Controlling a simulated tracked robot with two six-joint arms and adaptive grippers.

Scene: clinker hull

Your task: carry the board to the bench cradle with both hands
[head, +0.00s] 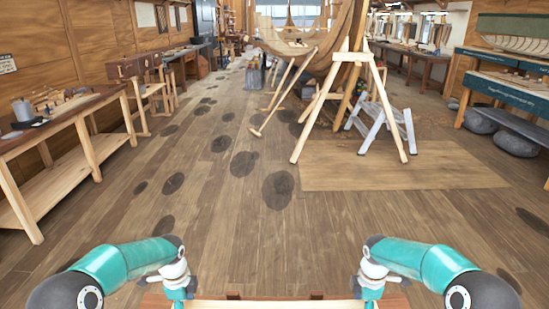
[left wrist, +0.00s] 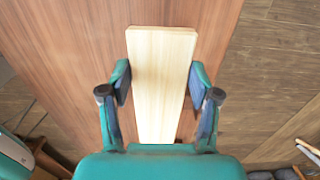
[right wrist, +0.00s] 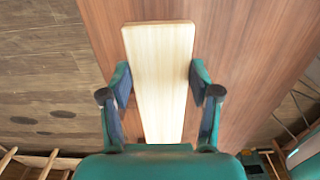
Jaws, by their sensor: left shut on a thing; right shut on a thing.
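The board is a pale, flat plank. It shows in the left wrist view (left wrist: 162,60) and the right wrist view (right wrist: 160,60), and as a pale strip at the bottom of the head view (head: 275,304). My left gripper (left wrist: 160,85) is shut across one end part of it, with a finger along each long edge. My right gripper (right wrist: 159,85) is shut the same way on the other end part. Red-brown wood (left wrist: 75,40) lies below the board; I cannot tell the gap. Two small brown uprights show beside the board's strip. I cannot make out for sure which thing is the bench cradle.
A workbench with tools (head: 100,96) stands along the left wall. A boat hull on trestle legs (head: 345,70), with a grey stepladder (head: 385,118) beside it, stands ahead. A flat wooden sheet (head: 400,170) lies on the floor. The plank floor ahead is open, with dark patches.

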